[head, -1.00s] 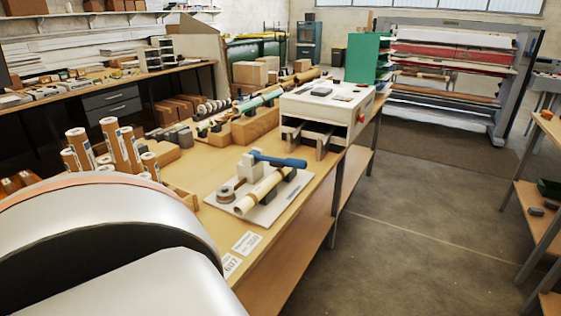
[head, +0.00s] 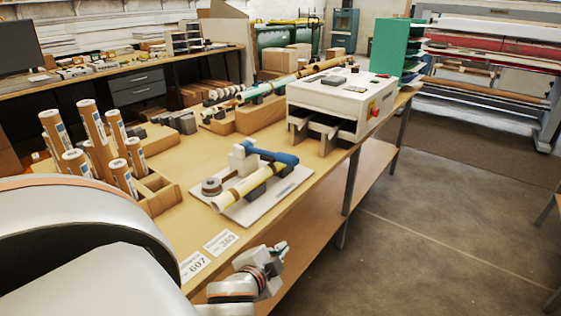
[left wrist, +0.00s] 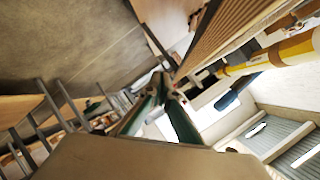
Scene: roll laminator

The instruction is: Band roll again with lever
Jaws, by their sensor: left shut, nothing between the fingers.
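A small banding device with a white base plate (head: 283,196) sits on the bench near its front edge. A pale yellow roll (head: 240,188) lies across it, with dark supports under it. The blue lever (head: 270,153) lies low behind the roll, beside a white block. A small brown tape spool (head: 212,187) stands at the plate's left. My left gripper (head: 281,248) is shut and empty, off the bench's front edge, apart from the device. Its closed fingers also show in the left wrist view (left wrist: 165,85), with a yellow roll (left wrist: 285,52) to their upper right. My right gripper is not seen.
Upright brown rolls (head: 96,138) stand in a wooden holder (head: 158,190) at the left. A white machine with a red button (head: 341,98) stands behind the device. Two labels (head: 221,242) lie at the bench's front. The aisle floor (head: 430,240) at right is clear.

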